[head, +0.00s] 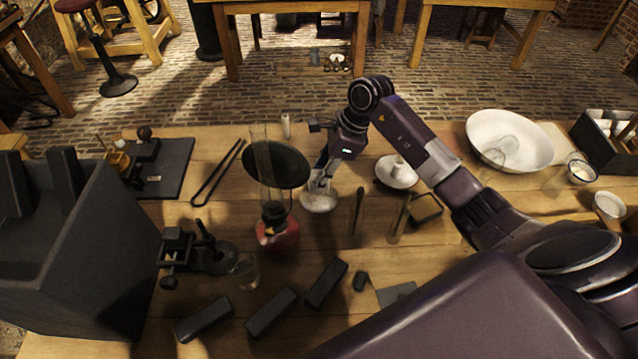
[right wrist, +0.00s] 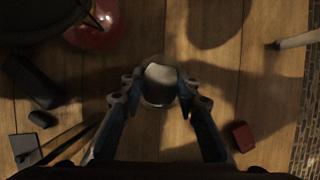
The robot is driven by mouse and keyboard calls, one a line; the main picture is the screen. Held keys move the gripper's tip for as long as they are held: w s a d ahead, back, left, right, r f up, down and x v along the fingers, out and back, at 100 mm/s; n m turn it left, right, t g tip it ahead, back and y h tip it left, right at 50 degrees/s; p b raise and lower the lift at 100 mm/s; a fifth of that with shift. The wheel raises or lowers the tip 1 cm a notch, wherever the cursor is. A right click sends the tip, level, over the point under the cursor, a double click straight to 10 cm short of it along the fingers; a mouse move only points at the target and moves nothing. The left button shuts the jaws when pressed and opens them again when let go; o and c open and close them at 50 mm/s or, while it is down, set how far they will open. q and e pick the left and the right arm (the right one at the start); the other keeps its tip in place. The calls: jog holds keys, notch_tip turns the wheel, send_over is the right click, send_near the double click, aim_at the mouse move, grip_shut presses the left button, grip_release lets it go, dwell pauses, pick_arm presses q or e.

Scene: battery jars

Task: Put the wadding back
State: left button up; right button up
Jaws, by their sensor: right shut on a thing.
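My right gripper (head: 322,182) is low over the middle of the table. In the right wrist view its fingers (right wrist: 160,90) are shut on a pale, rounded piece (right wrist: 161,73) that looks like the wadding. A greyish rounded body shows just below its pale top, between the fingers; I cannot tell if it is part of the same piece. In the head view a whitish round thing (head: 319,203) shows under the fingertips, partly hidden by them. I cannot tell if the held piece touches it. My left gripper is not in view.
A red-based lamp (head: 277,235) with a dark disc stands close left of the gripper. A white dish (head: 396,174) is to the right, with a large white bowl (head: 508,140) beyond. Black tongs (head: 218,173) lie left. Dark blocks (head: 270,312) lie at the front.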

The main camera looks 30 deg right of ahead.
notch_tip(320, 180, down, 4)
jog(key=shift+r+p, duration=0.2)
jog(key=shift+p, duration=0.15)
jog(key=shift+f, duration=0.3)
jog(key=shift+f+b, duration=0.2)
jog(key=shift+b, duration=0.1)
jog(key=o, duration=1)
jog(key=shift+r, duration=0.1)
jog(key=shift+r, duration=0.1)
